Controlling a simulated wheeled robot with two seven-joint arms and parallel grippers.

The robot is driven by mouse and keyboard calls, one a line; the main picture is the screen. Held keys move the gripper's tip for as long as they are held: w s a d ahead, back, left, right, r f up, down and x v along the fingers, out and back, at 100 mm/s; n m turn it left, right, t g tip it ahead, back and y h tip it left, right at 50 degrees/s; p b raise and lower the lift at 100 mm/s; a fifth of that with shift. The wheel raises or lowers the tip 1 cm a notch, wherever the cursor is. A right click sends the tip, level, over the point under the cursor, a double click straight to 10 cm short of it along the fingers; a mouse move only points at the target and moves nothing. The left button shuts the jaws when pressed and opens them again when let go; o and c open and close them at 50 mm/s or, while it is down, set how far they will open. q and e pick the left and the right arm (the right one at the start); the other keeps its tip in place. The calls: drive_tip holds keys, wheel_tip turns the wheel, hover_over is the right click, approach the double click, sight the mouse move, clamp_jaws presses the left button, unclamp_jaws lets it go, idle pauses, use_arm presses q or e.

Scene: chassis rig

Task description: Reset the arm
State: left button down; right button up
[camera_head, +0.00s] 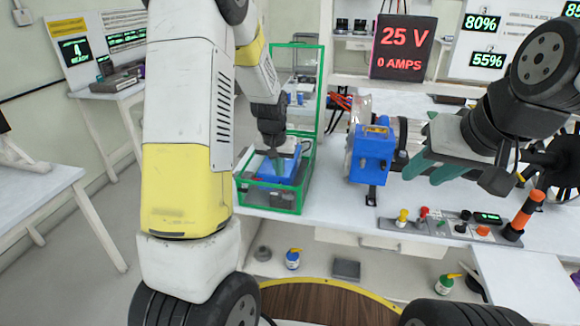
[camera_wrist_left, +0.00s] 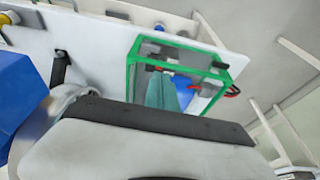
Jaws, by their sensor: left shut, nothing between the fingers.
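My left gripper (camera_head: 278,168) reaches down from the left arm into the green-framed clear box (camera_head: 267,210) on the bench. Its teal fingers are shut and empty, above or beside a blue item (camera_head: 262,172) inside the box; whether they touch it I cannot tell. In the left wrist view the teal fingers (camera_wrist_left: 163,92) show within the green frame (camera_wrist_left: 137,47), with blue behind them. My right gripper (camera_head: 425,172) comes in from the right. Its two teal fingers look apart and empty, over the bench to the right of a blue machine (camera_head: 371,155).
The blue machine stands just right of the box. A control panel (camera_head: 445,224) with coloured knobs and an orange-and-black post (camera_head: 524,212) lie at the right. A red-digit display (camera_head: 403,47) stands behind. Small bottles (camera_head: 293,258) sit on the lower shelf.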

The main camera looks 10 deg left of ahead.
use_arm(q)
drive_tip(key=shift+s+r, duration=0.3)
drive_tip(key=s+d+r+t+h, duration=0.1)
drive_tip(key=s+r, duration=0.9)
drive_tip(key=s, duration=0.3)
drive_tip(key=s+d+r+t+h, duration=0.1)
drive_tip(key=s+d+r, duration=0.1)
drive_tip(key=s+r, duration=0.9)
drive_tip(key=s, duration=0.2)
drive_tip(key=shift+s+t, duration=0.4)
